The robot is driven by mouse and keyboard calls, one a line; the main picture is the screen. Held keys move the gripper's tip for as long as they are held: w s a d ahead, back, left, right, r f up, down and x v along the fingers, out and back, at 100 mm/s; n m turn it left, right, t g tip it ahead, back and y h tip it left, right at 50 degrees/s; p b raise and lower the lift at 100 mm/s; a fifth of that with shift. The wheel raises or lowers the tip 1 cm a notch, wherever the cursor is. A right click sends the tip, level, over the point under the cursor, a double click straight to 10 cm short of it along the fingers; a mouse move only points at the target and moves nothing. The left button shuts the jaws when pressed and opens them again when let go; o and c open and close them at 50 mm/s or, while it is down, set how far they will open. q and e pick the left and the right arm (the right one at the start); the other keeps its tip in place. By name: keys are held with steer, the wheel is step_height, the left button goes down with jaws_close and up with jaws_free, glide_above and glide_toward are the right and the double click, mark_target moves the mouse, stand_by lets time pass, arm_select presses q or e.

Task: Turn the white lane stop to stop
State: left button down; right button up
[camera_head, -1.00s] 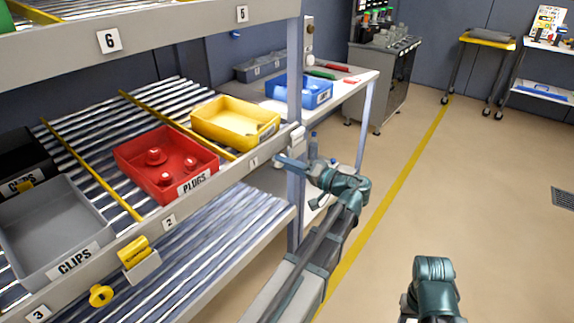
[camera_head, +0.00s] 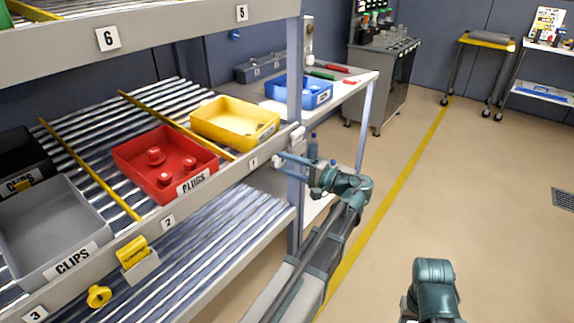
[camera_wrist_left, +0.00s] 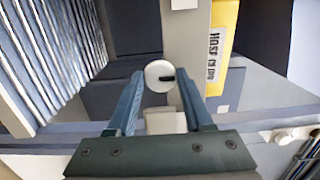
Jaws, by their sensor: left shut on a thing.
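In the head view the left gripper (camera_head: 281,159) is at the front of the shelf, near the post by lane 1. A small white part of the knob (camera_head: 278,161) shows at its fingertips. My right gripper is out of view.
A red bin of plugs (camera_head: 160,190), a yellow bin (camera_head: 262,143) and a grey clips bin (camera_head: 38,228) sit on the roller shelf. The grey post (camera_head: 296,80) stands close to the left gripper.

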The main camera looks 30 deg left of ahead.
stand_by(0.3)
arm_select(q)
steer(key=shift+c, duration=1.5)
jaws_free()
steer(key=d, duration=1.3)
steer(key=shift+d, duration=0.4)
steer(key=s+d+f+h, duration=0.1)
steer(key=s+f+h, duration=0.4)
steer(key=f, duration=0.5)
steer(key=s+f+h, duration=0.4)
steer(key=f+h, duration=0.3)
steer(key=f, duration=0.2)
steer(key=s+d+f+h, duration=0.2)
steer(key=d+f+h, duration=0.1)
steer(key=d+h, duration=0.35)
steer(key=s+d+r+m+p, duration=0.1)
steer(key=d+r+p, duration=0.3)
steer(key=r+p, duration=0.4)
steer(key=s+d+r+m+y+p, duration=0.1)
steer(key=s+d+r+p, duration=0.2)
steer(key=r+p, duration=0.5)
steer(key=s+d+r+m+p, duration=0.1)
steer(key=s+d+r+p, duration=0.1)
steer(key=d+r+p, duration=0.3)
step_height(320, 180, up, 4)
steer(key=p, duration=0.3)
steer(key=shift+m+y+p, duration=0.35)
steer(key=shift+m+p, duration=0.05)
